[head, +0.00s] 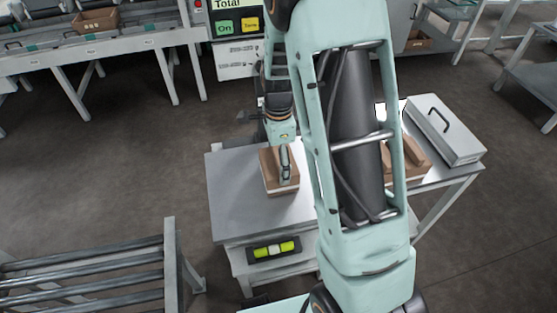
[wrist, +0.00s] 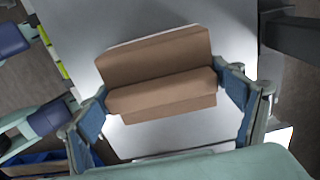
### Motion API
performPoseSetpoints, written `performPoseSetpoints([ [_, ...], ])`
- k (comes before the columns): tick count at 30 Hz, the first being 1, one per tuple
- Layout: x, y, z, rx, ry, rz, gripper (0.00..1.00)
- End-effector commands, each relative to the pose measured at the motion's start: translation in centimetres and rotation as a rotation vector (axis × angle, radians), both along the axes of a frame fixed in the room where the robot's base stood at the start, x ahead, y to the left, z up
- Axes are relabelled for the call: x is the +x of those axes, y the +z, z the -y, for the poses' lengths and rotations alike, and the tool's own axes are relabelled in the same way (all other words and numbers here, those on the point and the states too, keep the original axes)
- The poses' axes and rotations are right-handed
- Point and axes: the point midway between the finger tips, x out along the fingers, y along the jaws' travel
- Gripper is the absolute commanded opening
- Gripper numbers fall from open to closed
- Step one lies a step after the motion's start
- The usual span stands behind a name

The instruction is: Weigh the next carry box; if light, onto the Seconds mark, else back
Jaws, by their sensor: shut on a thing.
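A brown carry box (head: 270,174) with a raised middle ridge is at the grey metal plate (head: 235,200) on the table in front of me. My gripper (head: 287,170) comes down over it and is shut on it. In the wrist view the fingers of my gripper (wrist: 167,97) clasp the ridge of the carry box (wrist: 155,52) at its two ends. The box looks level; I cannot tell whether it rests on the plate or hangs just above it. A display panel (head: 237,20) reading "Total", with green and yellow buttons, stands behind. No weight reading shows.
More brown boxes (head: 413,158) sit to the right, partly hidden by my arm. A grey case with a black handle (head: 445,130) lies beside them. A yellow-green level (head: 273,250) is at the table's front. A roller rack (head: 85,265) stands lower left. The plate's left part is bare.

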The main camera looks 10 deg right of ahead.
Motion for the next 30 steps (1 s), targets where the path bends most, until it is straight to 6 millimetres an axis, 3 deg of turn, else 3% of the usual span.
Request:
performPoseSetpoints([
  [9, 0.02, -0.50, 0.00, 0.000, 0.000, 0.000, 0.57],
  [10, 0.03, -0.44, 0.00, 0.000, 0.000, 0.001, 0.90],
  [13, 0.02, -0.44, 0.00, 0.000, 0.000, 0.001, 1.00],
  [30, -0.02, -0.48, 0.00, 0.000, 0.000, -0.001, 0.95],
])
